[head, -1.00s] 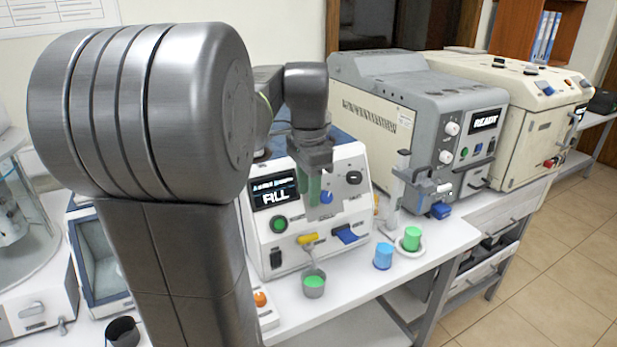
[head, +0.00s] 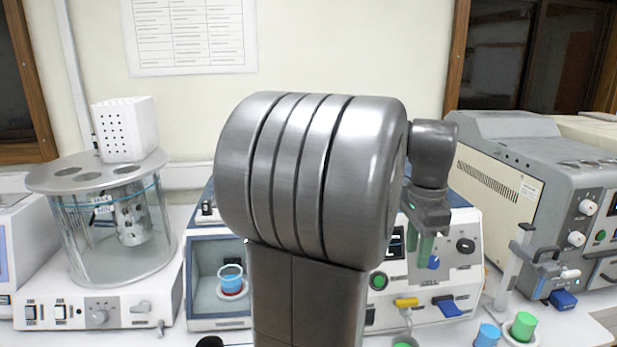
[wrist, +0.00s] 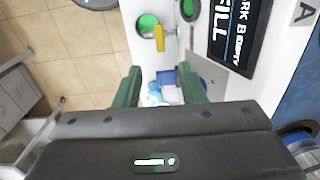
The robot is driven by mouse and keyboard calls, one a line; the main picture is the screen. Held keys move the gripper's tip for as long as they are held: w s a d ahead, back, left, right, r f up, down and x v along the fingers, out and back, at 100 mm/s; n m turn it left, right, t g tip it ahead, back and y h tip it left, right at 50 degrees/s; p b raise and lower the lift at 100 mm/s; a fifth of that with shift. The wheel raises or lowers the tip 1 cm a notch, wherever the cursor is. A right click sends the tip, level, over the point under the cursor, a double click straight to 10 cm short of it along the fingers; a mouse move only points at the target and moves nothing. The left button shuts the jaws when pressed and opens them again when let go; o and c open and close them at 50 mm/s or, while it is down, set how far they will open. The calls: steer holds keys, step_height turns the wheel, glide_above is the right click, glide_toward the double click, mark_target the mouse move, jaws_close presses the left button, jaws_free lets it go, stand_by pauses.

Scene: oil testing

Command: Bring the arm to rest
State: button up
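My gripper (head: 427,247) hangs pointing down in front of the white testing machine (head: 465,262) in the head view. In the wrist view its two green fingers (wrist: 161,88) stand wide apart with nothing held between them. The yellow tap (wrist: 159,38) and a cup of green liquid (wrist: 148,24) show beyond the fingers in the wrist view. My large grey arm link covers the middle of the head view and hides part of the machine.
A glass bath (head: 115,235) with a white perforated box (head: 124,129) stands at left. A blue cup (head: 231,277) sits in an open-fronted chamber. Blue (head: 487,336) and green (head: 523,326) cups stand at lower right, near a grey machine (head: 540,190). Open floor (wrist: 75,50) shows beside the bench.

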mark_target(407, 300)
step_height(407, 300, down, 12)
stand_by(0.4)
steer(key=shift+r, duration=0.1)
step_height(407, 300, up, 14)
step_height(407, 300, down, 14)
steer(key=shift+f, duration=0.1)
steer(key=shift+f+n, duration=0.1)
steer(key=shift+n, duration=0.2)
steer(key=n+b, duration=0.1)
steer(key=n, duration=0.3)
steer(key=n+b, duration=0.2)
steer(key=n, duration=0.2)
steer(key=shift+n, duration=0.4)
stand_by(0.4)
